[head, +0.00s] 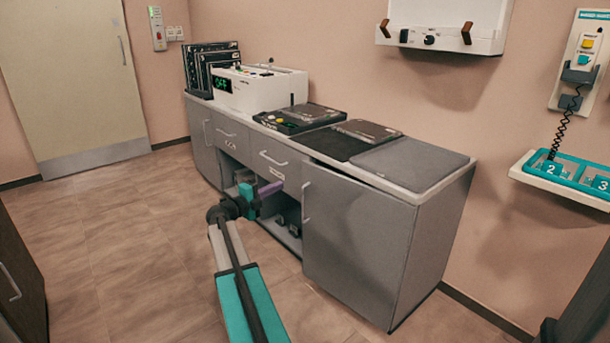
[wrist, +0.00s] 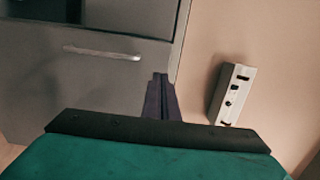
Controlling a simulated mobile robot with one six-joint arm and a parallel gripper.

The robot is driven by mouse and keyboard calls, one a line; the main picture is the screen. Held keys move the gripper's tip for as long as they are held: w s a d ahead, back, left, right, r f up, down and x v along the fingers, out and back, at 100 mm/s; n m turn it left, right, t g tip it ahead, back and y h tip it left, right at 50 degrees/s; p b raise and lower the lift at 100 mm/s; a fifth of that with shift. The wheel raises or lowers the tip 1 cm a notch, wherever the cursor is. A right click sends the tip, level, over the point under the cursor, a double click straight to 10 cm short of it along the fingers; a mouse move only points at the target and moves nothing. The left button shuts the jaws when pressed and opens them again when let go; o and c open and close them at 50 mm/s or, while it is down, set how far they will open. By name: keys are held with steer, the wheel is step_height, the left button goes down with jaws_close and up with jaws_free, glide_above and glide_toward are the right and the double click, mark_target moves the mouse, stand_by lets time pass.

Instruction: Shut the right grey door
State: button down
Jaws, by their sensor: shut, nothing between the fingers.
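The right grey door (head: 350,245) is at the right end of the low grey cabinet in the head view. It appears slightly ajar, with a dark gap under the worktop along its top edge. Its upright handle (head: 306,202) is near its left edge. My gripper (head: 280,185) is shut and empty, in front of the cabinet just left of this door; I cannot tell whether it touches anything. In the wrist view my shut dark fingers (wrist: 160,90) point at a grey panel with a bar handle (wrist: 102,53); I cannot tell which panel.
Left of the door is an open compartment (head: 292,222) with dark items inside, under a drawer (head: 272,160). Devices and flat plates stand on the worktop (head: 422,182). The floor (head: 140,260) to the left is clear. A dark cabinet (head: 20,280) stands at the left edge.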

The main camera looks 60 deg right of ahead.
mark_target(311, 171)
steer(key=shift+s+d+r+m+g, duration=0.15)
steer(key=shift+s+m+g, duration=0.15)
steer(key=shift+s, duration=0.15)
steer(key=shift+d, duration=0.1)
steer(key=b+x, duration=0.4)
steer(key=x, duration=0.9)
steer(key=shift+d, duration=0.3)
steer(key=shift+s+d, duration=0.1)
steer(key=shift+d, duration=0.05)
